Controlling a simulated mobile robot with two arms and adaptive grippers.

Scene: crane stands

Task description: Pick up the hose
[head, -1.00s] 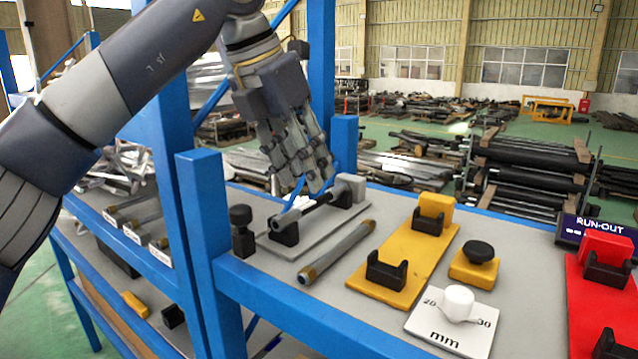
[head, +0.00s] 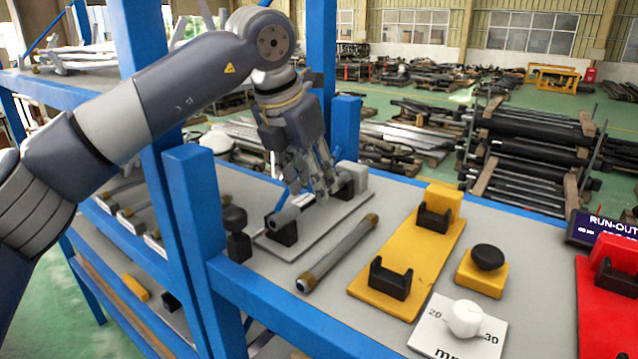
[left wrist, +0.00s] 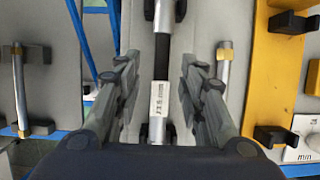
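A thin black tube with silver end sleeves, which looks like the hose (head: 287,213), lies across black holders on a grey plate (head: 325,224). In the left wrist view the hose (left wrist: 159,98) runs lengthwise between my fingers, with small print on its near sleeve. My left gripper (head: 318,192) points down over the plate and hides the middle of the hose in the head view. Its fingers (left wrist: 159,62) are open, one on each side of the hose, with gaps on both sides. My right gripper is not in view.
A grey pipe with brass ends (head: 338,254) lies beside the plate. A yellow stand (head: 412,258) with black holders is to its right, then a black knob (head: 488,256), a white dial (head: 464,318) and a red stand (head: 598,300). Blue posts (head: 205,235) stand close on the left.

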